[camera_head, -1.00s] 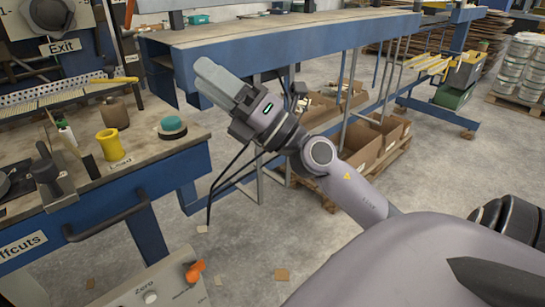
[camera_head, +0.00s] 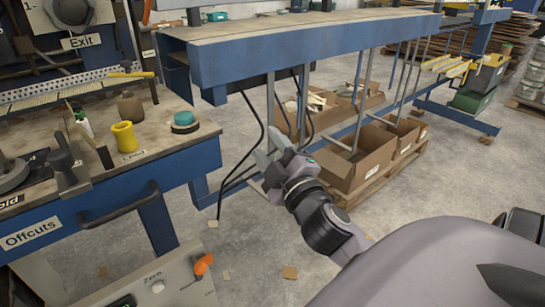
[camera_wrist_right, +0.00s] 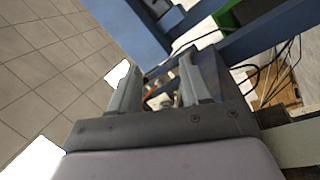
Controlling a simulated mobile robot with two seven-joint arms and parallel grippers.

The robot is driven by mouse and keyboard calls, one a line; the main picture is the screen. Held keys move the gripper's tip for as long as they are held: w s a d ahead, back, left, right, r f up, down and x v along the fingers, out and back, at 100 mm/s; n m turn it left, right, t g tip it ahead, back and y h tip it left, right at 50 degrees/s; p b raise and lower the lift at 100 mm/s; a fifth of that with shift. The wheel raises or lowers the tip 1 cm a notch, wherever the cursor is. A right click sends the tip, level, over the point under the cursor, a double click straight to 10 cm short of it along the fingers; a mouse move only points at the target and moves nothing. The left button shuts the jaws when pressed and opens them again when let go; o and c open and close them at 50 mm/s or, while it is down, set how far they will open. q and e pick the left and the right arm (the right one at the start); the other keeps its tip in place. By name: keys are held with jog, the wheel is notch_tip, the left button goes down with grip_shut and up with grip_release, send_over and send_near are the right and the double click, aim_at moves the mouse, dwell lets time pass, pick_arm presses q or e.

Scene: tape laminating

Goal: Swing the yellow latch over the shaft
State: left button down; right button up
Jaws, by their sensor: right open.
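A thin yellow bar (camera_head: 130,75), possibly the latch, lies at the end of the perforated grey strip below the Exit sign at upper left. I cannot make out the shaft for certain. My right gripper (camera_head: 265,151) is in mid-air over the gap between the benches, well to the right of the yellow bar and lower in the picture. In the right wrist view its two grey fingers (camera_wrist_right: 157,72) stand apart with nothing clearly held between them. My left gripper is not in view.
The left bench (camera_head: 150,158) carries a yellow cup (camera_head: 125,138), a teal-topped round piece (camera_head: 184,121) and a brown bottle (camera_head: 131,108). A long blue-edged bench (camera_head: 300,48) runs behind my right arm. Cardboard boxes (camera_head: 357,165) stand below it.

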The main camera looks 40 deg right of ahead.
jog(key=shift+s+f+m+g, duration=0.25)
jog(key=shift+f+m+g, duration=0.25)
jog(key=shift+f, duration=0.5)
